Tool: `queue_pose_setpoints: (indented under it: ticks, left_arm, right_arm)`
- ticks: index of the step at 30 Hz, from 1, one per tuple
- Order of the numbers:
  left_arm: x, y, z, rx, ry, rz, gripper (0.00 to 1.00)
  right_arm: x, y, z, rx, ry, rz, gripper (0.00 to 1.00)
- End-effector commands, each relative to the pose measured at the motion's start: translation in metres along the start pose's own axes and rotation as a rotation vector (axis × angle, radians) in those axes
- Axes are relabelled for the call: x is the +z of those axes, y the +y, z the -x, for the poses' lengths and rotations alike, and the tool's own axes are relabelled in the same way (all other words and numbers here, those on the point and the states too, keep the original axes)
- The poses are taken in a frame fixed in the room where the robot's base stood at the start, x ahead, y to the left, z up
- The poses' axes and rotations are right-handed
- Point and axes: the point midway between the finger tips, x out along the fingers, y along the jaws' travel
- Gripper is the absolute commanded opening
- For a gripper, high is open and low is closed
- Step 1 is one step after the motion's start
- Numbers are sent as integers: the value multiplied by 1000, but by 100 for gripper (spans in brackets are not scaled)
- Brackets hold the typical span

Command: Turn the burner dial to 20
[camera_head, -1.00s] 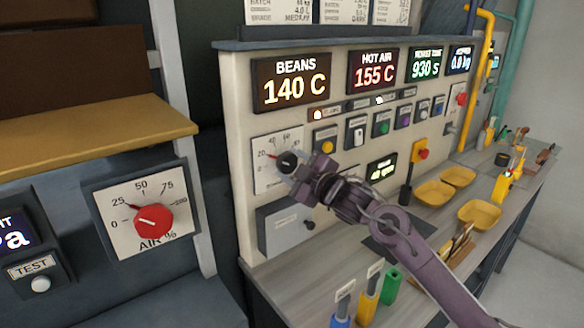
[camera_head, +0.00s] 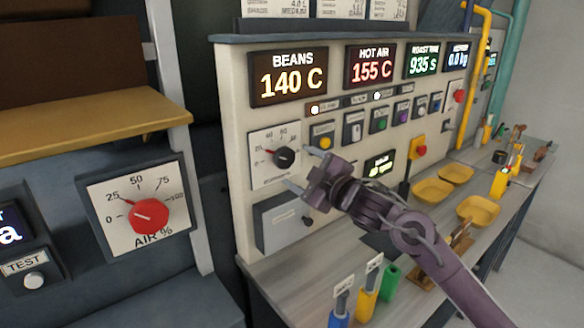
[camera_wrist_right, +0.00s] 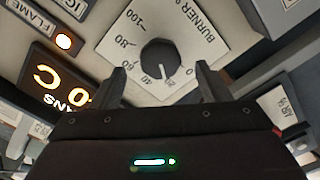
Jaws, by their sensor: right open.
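The burner dial (camera_head: 285,158) is a black knob on a white plate, on the panel below the BEANS display. Its pointer points to the left, near the 20 mark. The dial also shows in the wrist view (camera_wrist_right: 160,55), where its pointer lies by the 20. My right gripper (camera_head: 303,170) is open and empty, a little in front of and to the right of the dial. In the wrist view its fingers (camera_wrist_right: 157,84) stand apart just below the knob, and the knob appears clear of them. My left gripper is not in view.
A red AIR % dial (camera_head: 150,215) is on the left panel. A grey box (camera_head: 287,224) juts out below the burner plate. Buttons and switches line the panel to the right. Yellow trays (camera_head: 432,192) and coloured tools (camera_head: 366,296) stand on the bench.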

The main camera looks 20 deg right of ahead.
Motion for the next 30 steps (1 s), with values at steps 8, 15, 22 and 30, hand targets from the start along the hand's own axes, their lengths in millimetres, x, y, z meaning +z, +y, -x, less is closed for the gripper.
queue_pose_setpoints:
  ticks: [8,15,22,30]
  left_arm:
    - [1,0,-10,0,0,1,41]
    - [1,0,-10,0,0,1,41]
    - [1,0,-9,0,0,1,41]
    - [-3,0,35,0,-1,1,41]
  right_arm:
    - [0,-1,30,-1,0,1,69]
    - [0,0,31,-1,0,0,69]
    - [-1,1,31,-1,0,0,69]
    - [-29,34,31,0,0,0,69]
